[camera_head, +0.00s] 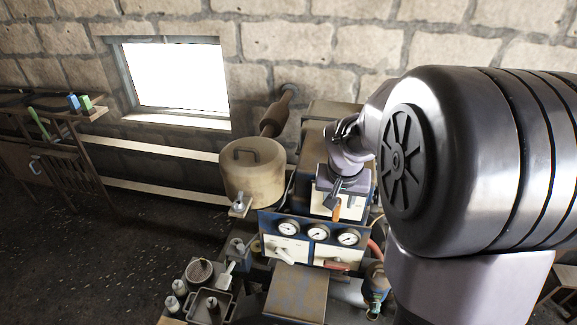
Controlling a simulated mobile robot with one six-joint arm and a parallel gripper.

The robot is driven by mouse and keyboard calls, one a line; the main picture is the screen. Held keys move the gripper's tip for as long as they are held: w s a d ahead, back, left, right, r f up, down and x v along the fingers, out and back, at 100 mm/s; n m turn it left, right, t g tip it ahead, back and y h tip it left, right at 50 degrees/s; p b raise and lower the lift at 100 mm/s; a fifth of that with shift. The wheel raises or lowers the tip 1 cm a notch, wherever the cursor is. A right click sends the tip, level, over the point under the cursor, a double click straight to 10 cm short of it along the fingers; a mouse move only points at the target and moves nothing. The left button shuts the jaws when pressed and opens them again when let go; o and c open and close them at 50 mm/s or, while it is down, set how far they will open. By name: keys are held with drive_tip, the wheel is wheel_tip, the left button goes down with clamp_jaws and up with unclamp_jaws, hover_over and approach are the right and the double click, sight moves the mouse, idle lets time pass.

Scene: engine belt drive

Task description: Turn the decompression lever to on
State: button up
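My arm reaches in from the right, and my gripper (332,200) points down above the gauge panel of the engine. A small lever with an orange handle (337,212) shows right at the fingertips, in front of a pale plate. It may be the decompression lever, but I cannot read any label. The fingers are dark and small here. I cannot tell whether they touch the handle or are open or shut. The gripper body hides the top of the lever. A red handle (337,265) sits lower, below the right gauge.
The blue panel (268,224) carries three round gauges. A tan lidded pot (254,170) and a rusty pipe (275,118) stand left of my gripper. Bottles and a tray (207,306) are at the lower left. The dark floor at left is open.

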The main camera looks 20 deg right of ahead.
sight(335, 221)
drive_tip(key=x, duration=0.5)
drive_tip(key=shift+w+d+f, duration=0.1)
drive_tip(key=shift+f, duration=0.2)
drive_tip(key=shift+c, duration=0.4)
clamp_jaws()
